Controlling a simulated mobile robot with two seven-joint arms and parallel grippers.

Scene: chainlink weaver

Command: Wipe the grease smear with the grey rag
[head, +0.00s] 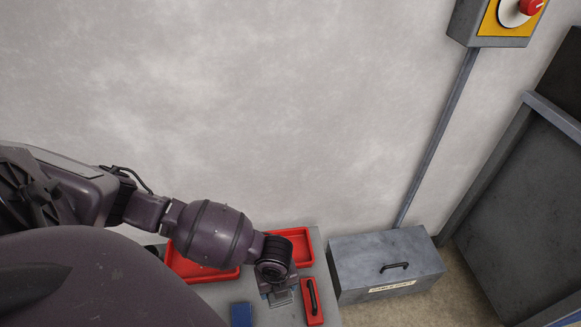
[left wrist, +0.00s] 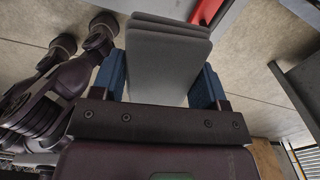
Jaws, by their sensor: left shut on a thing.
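The grey rag (left wrist: 165,55) is a folded stack of flat grey layers in the left wrist view. My left gripper (left wrist: 158,80) is shut on it, with a blue finger on each side. In the head view my left arm comes in from the left and reaches down over the grey bench (head: 322,262). The gripper end there is mostly hidden under the wrist. I see no grease smear in either view. My right gripper is in neither view.
Red trays (head: 300,238) lie on the bench around my left wrist. A red item with a black handle (head: 313,312) and a blue block (head: 241,315) are near the front. A grey metal box (head: 388,268) stands right of the bench.

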